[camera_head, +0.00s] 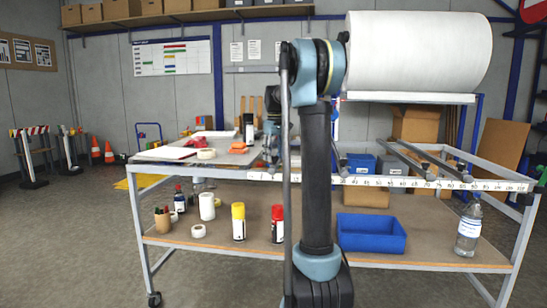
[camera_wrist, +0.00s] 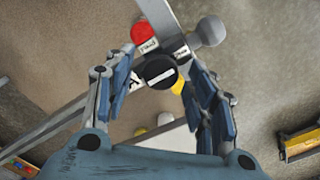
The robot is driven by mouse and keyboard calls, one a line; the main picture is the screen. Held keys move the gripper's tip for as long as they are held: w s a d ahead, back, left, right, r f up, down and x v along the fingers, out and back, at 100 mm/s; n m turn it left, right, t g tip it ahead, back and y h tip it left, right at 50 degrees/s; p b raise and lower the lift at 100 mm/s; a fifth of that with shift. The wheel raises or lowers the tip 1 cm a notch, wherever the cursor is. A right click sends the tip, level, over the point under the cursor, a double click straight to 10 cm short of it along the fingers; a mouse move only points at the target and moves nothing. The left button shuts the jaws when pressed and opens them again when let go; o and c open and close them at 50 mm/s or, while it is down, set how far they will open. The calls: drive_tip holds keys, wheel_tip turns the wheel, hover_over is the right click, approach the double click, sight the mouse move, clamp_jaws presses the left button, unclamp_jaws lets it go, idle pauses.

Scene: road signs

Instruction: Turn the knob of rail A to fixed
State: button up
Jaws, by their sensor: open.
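In the wrist view, a black round knob (camera_wrist: 160,71) with a white bar across its face sits on a light grey rail (camera_wrist: 74,112) that runs diagonally. A dark letter, apparently A, shows beside the knob. White labels (camera_wrist: 148,45) with small, unreadable text are just above it. My gripper (camera_wrist: 163,95) is open, one finger left of the knob and one right of it. The knob lies between the fingertips in this view, with a gap on the left; whether the right finger touches it is unclear. In the head view my arm hides the gripper and knob.
A red round piece (camera_wrist: 142,33) and a partly hidden yellow piece (camera_wrist: 178,86) show near the knob. A grey ball-ended part (camera_wrist: 210,30) stands close by the right finger. In the head view, a bench has a ruler-marked front bar (camera_head: 440,183) and a large white roll (camera_head: 418,52) above.

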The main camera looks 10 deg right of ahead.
drive_tip(key=c, duration=1.1)
drive_tip(key=shift+o, duration=0.2)
drive_tip(key=shift+m, duration=0.3)
drive_tip(key=m, duration=0.3)
drive_tip(key=shift+m, duration=0.3)
drive_tip(key=m, duration=0.4)
drive_tip(key=shift+m, duration=0.3)
drive_tip(key=m, duration=0.4)
drive_tip(key=shift+m, duration=2.5)
